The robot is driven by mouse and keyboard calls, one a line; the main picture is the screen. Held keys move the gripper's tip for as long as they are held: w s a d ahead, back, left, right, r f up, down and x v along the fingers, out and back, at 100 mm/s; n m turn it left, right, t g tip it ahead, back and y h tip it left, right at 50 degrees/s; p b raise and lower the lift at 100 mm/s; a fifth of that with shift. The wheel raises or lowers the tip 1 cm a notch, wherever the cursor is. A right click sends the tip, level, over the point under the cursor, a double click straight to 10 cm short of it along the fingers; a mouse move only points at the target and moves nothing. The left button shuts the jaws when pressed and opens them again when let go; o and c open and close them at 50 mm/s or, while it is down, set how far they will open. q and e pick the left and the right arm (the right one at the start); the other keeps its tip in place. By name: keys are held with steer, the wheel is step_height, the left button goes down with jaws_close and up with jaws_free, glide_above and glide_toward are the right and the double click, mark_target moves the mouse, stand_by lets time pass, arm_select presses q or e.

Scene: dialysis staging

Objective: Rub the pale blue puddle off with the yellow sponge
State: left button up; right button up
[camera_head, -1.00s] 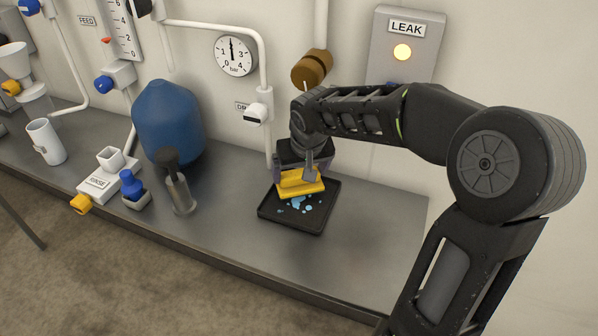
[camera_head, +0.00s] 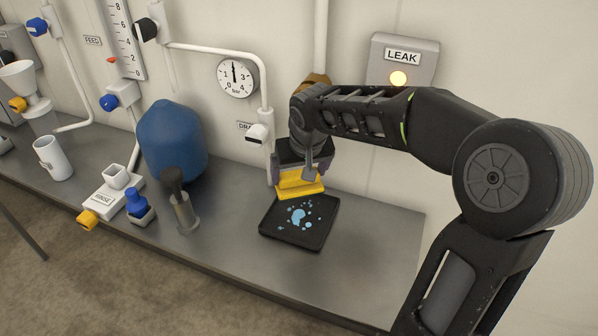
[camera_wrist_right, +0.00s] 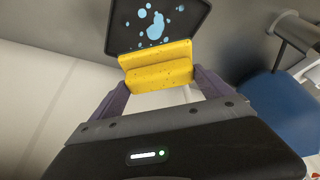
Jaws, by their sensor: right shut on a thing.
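My right gripper (camera_head: 299,174) is shut on the yellow sponge (camera_head: 299,187), which also shows between the fingers in the right wrist view (camera_wrist_right: 158,66). The sponge is over the back edge of a black square tray (camera_head: 291,241). It appears to be raised above the tray. The pale blue puddle (camera_head: 298,216) lies in the tray as one larger blot with several small drops around it. It also shows beyond the sponge in the right wrist view (camera_wrist_right: 156,27). My left gripper is not in view.
A blue tank (camera_head: 171,143) and a grey cylinder with a dark top (camera_head: 185,211) stand left of the tray. A white pipe (camera_head: 266,95) runs down behind it. The counter (camera_head: 370,240) is bare right of the tray.

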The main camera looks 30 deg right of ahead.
steer(key=shift+r+p, duration=0.65)
steer(key=shift+r, duration=0.65)
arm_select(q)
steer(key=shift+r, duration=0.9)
arm_select(e)
steer(key=shift+d+f, duration=0.1)
